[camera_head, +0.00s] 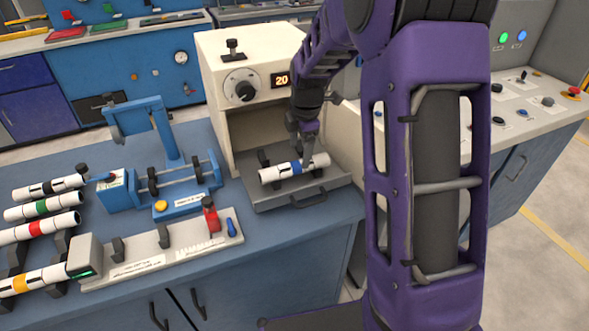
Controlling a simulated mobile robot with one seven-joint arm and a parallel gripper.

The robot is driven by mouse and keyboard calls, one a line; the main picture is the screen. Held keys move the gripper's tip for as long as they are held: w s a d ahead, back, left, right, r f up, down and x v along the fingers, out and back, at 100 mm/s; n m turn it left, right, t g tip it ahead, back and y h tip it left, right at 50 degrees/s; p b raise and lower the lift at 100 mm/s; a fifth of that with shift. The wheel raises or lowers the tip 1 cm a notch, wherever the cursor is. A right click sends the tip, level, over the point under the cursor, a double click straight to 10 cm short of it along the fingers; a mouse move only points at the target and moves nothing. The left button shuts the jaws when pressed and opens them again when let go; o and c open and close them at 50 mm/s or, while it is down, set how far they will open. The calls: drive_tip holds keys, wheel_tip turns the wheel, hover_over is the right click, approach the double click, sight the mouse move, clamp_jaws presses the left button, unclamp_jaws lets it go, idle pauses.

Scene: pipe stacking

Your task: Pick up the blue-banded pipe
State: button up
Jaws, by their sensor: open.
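The blue-banded pipe (280,172) is white with a blue band and a dark mark. It lies on the grey tray (263,200) at the mouth of the cream machine. My gripper (304,150) points down from above at the right part of the pipe, close to the blue band. Its jaws are open. The fingertips are small and dark here, and I cannot tell whether they touch the pipe. My purple arm covers the right side of the machine.
The cream machine (215,70) with a dial stands behind the tray. A blue roller stand (180,195) is to the left. Pipes with black, green, red (38,228) and yellow bands lie at far left. A pale measuring rail (150,255) runs along the bench front.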

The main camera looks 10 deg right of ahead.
sight(297, 163)
drive_tip(key=shift+w+a+f, duration=0.1)
drive_tip(key=shift+w+f, duration=0.15)
drive_tip(key=shift+f, duration=0.8)
drive_tip(key=shift+w+a+f, duration=0.1)
drive_tip(key=shift+w+f, duration=0.1)
drive_tip(key=shift+f, duration=0.8)
drive_tip(key=shift+w+f, duration=0.25)
drive_tip(key=shift+f, duration=0.8)
clamp_jaws()
